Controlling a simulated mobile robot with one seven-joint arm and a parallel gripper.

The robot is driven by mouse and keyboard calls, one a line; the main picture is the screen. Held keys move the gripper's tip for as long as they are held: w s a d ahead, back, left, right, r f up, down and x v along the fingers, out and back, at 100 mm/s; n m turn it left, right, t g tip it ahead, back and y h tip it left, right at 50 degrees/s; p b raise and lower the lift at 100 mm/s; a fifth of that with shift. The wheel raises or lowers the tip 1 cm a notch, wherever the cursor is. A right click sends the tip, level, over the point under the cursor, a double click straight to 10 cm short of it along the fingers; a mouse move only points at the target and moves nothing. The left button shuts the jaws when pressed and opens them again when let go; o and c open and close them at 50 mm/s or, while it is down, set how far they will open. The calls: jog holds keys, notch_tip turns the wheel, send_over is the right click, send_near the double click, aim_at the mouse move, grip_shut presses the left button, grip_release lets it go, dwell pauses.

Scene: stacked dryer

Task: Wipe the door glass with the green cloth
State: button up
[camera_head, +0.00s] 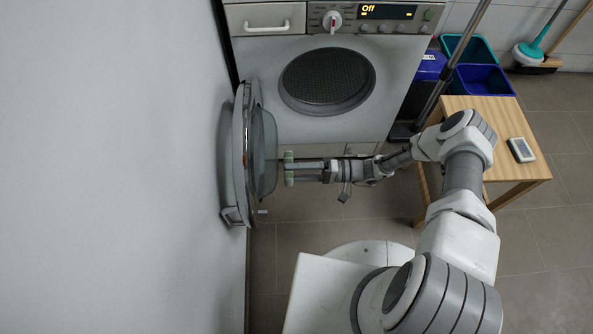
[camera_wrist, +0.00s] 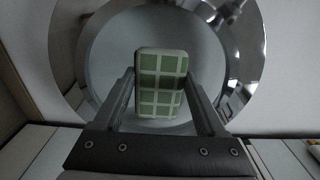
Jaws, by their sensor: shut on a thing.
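The dryer door (camera_head: 240,150) stands swung open at the left, near the wall, with its glass bowl (camera_head: 265,150) facing right toward my arm. My gripper (camera_head: 290,168) is shut on the green cloth (camera_head: 289,156), a folded checked pad. In the head view the cloth is close beside the glass; I cannot tell whether they touch. In the wrist view the cloth (camera_wrist: 160,82) sits between the two fingers, in front of the round glass (camera_wrist: 112,70) with its shiny ring (camera_wrist: 247,50). The cloth hides the middle of the glass.
The dryer's dark drum opening (camera_head: 327,81) is behind, with its panel reading Off (camera_head: 388,12). A wooden stool (camera_head: 495,120) with a small white device (camera_head: 521,150) stands right. Blue bins (camera_head: 484,78) and a broom are at the back right. Floor below the door is clear.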

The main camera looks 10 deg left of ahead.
aim_at(287, 151)
jog(key=shift+x, duration=1.2)
dwell(0.3)
jog(key=shift+w, duration=0.1)
jog(key=shift+w+a+f+b, duration=0.1)
jog(key=shift+w+f+b, duration=0.1)
jog(key=shift+w+b, duration=0.55)
jog(key=shift+w+a+b, duration=0.1)
jog(key=shift+w+b, duration=0.55)
jog(key=shift+b, duration=0.15)
jog(key=shift+w+a+r, duration=0.1)
jog(key=shift+w, duration=0.25)
jog(key=w+b, duration=0.2)
jog(key=b, duration=0.1)
jog(key=shift+w+a, duration=0.25)
jog(key=shift+a, duration=0.1)
jog(key=shift+w+a+b, duration=0.15)
jog(key=shift+w+b, duration=0.2)
jog(key=shift+w, duration=0.15)
jog(key=shift+r, duration=0.1)
